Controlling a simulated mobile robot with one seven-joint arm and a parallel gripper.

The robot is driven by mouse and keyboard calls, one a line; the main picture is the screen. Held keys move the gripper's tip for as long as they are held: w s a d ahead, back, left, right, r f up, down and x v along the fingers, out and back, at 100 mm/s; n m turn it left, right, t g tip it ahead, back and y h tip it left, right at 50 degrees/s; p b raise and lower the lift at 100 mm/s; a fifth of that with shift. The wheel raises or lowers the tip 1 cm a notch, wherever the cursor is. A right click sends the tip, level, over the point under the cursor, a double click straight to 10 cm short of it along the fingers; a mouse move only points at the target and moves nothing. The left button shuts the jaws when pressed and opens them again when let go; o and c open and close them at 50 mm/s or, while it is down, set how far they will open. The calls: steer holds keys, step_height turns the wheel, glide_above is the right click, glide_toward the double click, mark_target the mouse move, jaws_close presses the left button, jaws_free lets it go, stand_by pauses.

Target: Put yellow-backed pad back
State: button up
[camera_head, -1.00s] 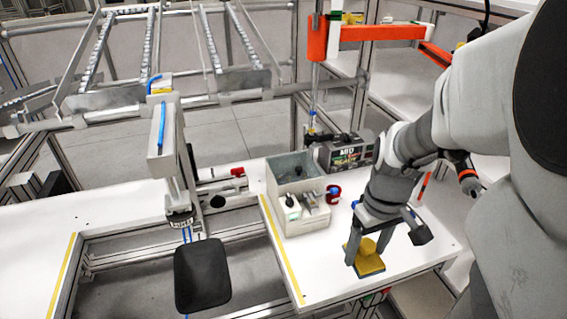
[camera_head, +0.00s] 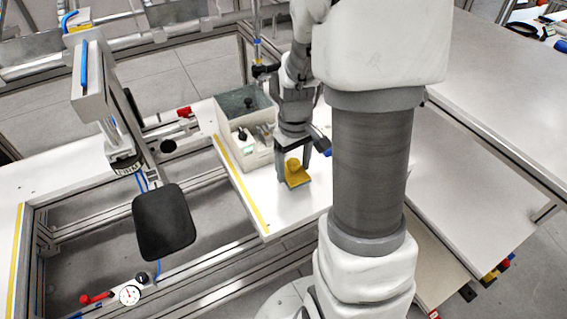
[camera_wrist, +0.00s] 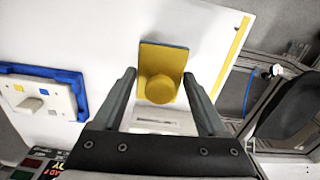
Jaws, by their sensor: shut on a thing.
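The yellow-backed pad (camera_head: 297,178) has a flat yellow back with a round yellow knob. In the wrist view, the pad (camera_wrist: 162,62) shows a thin blue edge and sits between the fingertips. My gripper (camera_wrist: 159,75) is shut on it, with one finger at each side. In the head view, my gripper (camera_head: 295,165) points down over the white bench (camera_head: 252,192). I cannot tell whether the pad touches the bench. The pad's underside is hidden.
A grey bin (camera_head: 228,110) stands behind the pad. A white block in a blue frame (camera_wrist: 80,90) lies left of the pad in the wrist view. A yellow strip (camera_head: 240,185) marks the bench edge. A black pad (camera_head: 164,222) hangs over the gap on the left.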

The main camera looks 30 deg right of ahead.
mark_target(292, 177)
steer(key=shift+w+f+b, duration=0.1)
steer(key=shift+f+b, duration=0.4)
steer(key=shift+f, duration=1.55)
steer(key=shift+f, duration=0.25)
steer(key=o, duration=1.1)
steer(key=shift+r, duration=0.1)
steer(key=shift+r, duration=0.1)
